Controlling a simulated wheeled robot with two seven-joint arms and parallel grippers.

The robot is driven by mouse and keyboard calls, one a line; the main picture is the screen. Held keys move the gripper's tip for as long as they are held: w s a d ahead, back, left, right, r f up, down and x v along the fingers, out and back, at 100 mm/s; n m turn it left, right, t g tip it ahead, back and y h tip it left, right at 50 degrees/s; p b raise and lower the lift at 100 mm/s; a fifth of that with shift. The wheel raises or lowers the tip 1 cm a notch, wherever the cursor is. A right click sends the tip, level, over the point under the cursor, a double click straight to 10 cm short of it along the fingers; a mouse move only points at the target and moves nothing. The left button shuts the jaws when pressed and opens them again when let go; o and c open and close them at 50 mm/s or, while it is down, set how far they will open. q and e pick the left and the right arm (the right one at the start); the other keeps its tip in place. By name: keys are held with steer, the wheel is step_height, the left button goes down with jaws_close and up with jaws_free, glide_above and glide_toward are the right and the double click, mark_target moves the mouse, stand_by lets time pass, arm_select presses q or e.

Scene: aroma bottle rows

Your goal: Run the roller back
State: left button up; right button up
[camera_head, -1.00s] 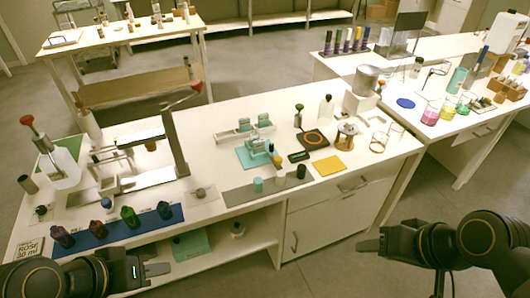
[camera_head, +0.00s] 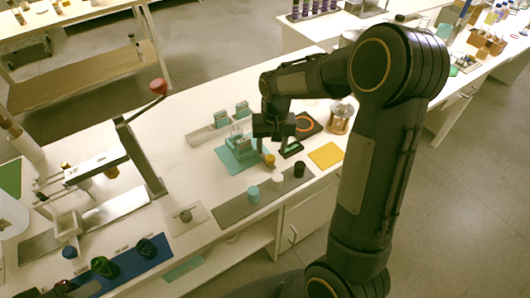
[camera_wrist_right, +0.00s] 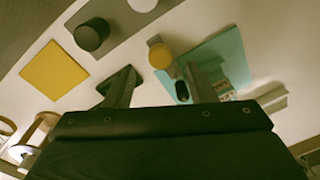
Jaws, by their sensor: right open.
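A teal plate (camera_head: 228,160) lies mid-bench with a small teal device (camera_head: 241,148) on it. A round amber knob (camera_head: 269,160) sits by its right edge; it also shows in the right wrist view (camera_wrist_right: 160,56). I cannot tell for sure which part is the roller. My right gripper (camera_head: 271,144) is open and points down just over the device's right side, hiding part of it. In the right wrist view, its fingers (camera_wrist_right: 163,85) stand apart, with the knob beyond them and the teal plate (camera_wrist_right: 222,60) behind the right finger.
Teal, white and black caps (camera_head: 299,169) stand on a grey strip (camera_head: 230,207) in front. A yellow pad (camera_head: 326,155) and a dark scale with an orange ring (camera_head: 306,124) lie to the right.

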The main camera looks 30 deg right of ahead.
mark_target(271, 157)
step_height(271, 157, down, 5)
steer(key=shift+w+a+r, duration=0.1)
steer(key=shift+c, duration=0.2)
jaws_close()
